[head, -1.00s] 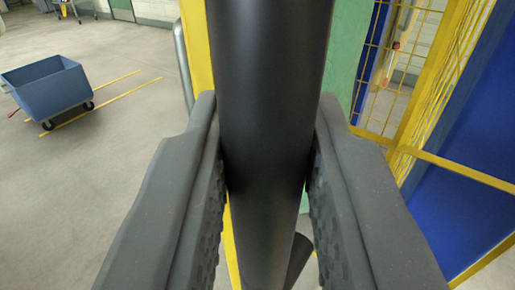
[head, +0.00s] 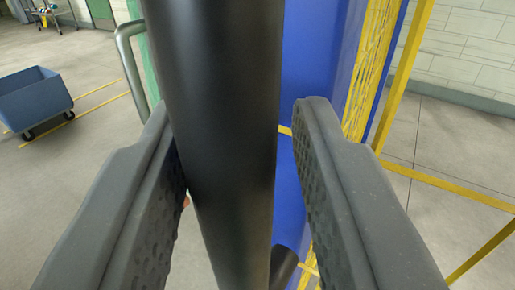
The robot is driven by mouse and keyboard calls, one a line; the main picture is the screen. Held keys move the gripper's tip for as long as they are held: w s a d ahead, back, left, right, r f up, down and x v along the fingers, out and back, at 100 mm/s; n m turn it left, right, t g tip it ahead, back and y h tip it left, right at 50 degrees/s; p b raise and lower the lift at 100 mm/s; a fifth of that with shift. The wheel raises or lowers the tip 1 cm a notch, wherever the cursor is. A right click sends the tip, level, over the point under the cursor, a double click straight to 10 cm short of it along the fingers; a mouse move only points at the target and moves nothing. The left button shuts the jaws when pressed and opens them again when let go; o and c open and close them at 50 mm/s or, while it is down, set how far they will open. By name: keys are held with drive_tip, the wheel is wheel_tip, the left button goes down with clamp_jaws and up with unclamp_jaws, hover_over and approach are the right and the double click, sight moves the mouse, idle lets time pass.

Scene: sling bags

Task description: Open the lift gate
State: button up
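A thick black round bar (head: 222,130) runs top to bottom through the middle of the head view, with a short black stub (head: 284,266) near its lower end. It looks like the lift gate's handle, but its mounting is not visible. My gripper (head: 234,112) is open around the bar, with one finger on each side. The left finger is against or very near the bar. A clear gap shows between the bar and the right finger. The bar hides much of the gate behind it. A narrow green strip (head: 152,82) shows left of the bar.
A grey tubular handle (head: 131,68) stands at the left. A blue panel (head: 308,65) and yellow mesh frame (head: 368,70) are behind at the right. A blue wheeled cart (head: 32,98) stands on open floor at far left. Yellow rails cross lower right.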

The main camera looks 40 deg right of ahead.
drive_tip(key=shift+o, duration=0.3)
drive_tip(key=shift+w+a+f, duration=0.1)
drive_tip(key=shift+a+f, duration=0.05)
drive_tip(key=shift+a, duration=0.1)
drive_tip(key=b+v, duration=0.4)
drive_tip(key=v, duration=0.9)
drive_tip(key=shift+s, duration=0.35)
